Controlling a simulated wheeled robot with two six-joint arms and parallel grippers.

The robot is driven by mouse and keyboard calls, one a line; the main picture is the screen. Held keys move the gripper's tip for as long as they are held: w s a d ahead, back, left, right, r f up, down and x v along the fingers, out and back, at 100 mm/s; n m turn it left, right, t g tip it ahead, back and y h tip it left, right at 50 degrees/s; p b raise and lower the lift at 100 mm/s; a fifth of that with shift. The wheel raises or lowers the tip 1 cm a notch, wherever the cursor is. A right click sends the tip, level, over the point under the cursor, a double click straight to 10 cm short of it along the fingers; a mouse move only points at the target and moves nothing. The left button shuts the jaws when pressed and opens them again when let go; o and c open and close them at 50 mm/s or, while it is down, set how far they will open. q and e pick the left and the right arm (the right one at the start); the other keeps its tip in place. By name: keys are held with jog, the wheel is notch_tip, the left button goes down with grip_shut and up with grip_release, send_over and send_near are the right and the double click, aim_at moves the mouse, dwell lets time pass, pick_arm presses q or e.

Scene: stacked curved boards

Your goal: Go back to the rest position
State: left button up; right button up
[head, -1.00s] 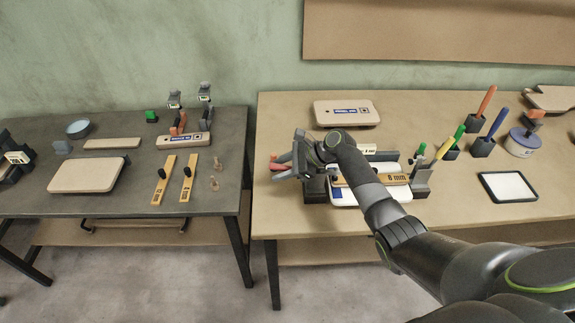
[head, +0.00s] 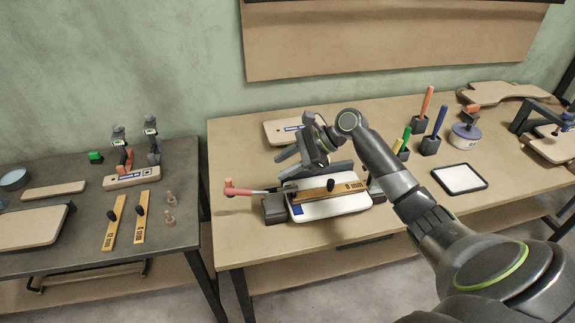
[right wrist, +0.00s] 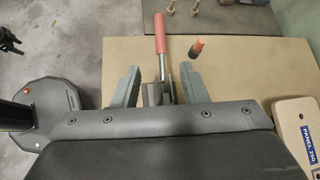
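My right gripper (head: 284,160) is over the right workbench, above the white tray (head: 345,207). In the right wrist view its two grey fingers (right wrist: 158,86) are spread, with nothing held between them. A tool with a red handle (head: 240,191) and metal shaft lies at the tray's left end, its handle reaching past a dark block (head: 275,209). The red handle also shows in the right wrist view (right wrist: 160,32), beyond the fingers. A wooden strip marked "8 mm" (head: 310,194) with a black knob lies over the tray. My left gripper is out of view.
A wooden panel (head: 280,132) lies behind my right gripper. Upright handled tools, including a blue one (head: 439,120), and a white-faced pad (head: 459,178) are to the right. The left bench (head: 75,205) holds boards, strips and clamps, with a gap between benches.

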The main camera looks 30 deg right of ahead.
jog(key=shift+s+d+r, duration=0.1)
jog(key=shift+d+r, duration=0.1)
dwell(0.4)
